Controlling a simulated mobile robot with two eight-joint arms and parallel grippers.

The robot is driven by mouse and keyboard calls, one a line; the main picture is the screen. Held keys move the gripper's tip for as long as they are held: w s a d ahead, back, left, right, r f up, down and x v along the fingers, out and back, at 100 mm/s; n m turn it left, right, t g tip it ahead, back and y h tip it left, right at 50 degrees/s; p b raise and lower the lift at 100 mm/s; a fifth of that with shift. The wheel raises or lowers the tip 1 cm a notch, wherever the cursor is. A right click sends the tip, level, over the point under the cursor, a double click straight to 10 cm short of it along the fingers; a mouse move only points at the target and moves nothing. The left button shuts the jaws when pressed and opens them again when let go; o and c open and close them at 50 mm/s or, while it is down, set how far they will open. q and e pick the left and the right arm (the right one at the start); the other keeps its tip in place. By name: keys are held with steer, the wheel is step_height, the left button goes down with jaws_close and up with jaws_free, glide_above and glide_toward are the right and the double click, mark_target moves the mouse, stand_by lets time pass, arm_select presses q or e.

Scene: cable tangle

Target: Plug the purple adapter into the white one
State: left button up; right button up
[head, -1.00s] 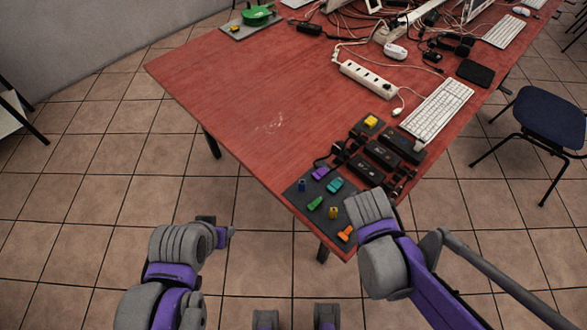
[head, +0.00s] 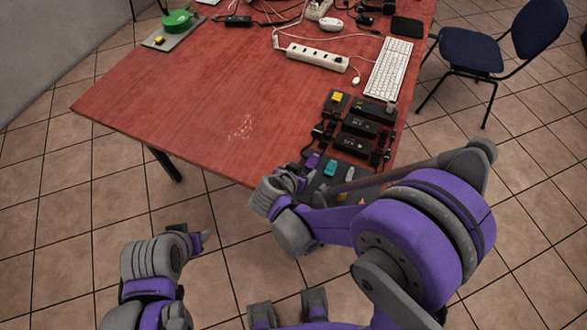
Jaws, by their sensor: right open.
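The purple adapter (head: 312,160) lies near the table's front corner, on the dark board (head: 341,187) with other small coloured pieces. My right gripper (head: 288,180) is open, just left of and in front of the purple adapter; its fingers are small and partly hidden by its own wrist, and I cannot tell whether it touches anything. My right arm covers much of the board. I cannot tell which piece is the white adapter; a white power strip (head: 318,55) lies farther back. My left gripper (head: 203,238) is off the table at lower left, its jaws unclear.
A teal piece (head: 330,168) sits beside the purple adapter. Several black power bricks (head: 358,125) and a yellow-topped box (head: 336,101) stand behind. A white keyboard (head: 390,66) lies at the right. The left half of the red table (head: 190,105) is mostly clear.

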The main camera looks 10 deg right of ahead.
mark_target(312, 161)
steer(key=shift+w+a+f, duration=0.1)
steer(key=shift+w+d+f, duration=0.25)
steer(key=shift+d+f, duration=0.1)
steer(key=b+x, duration=0.2)
steer(key=x, duration=0.4)
steer(key=shift+b, duration=0.4)
steer(key=shift+b+x, duration=0.5)
steer(key=shift+x, duration=0.45)
steer(key=shift+r, duration=0.1)
jaws_close()
steer(key=shift+r, duration=0.1)
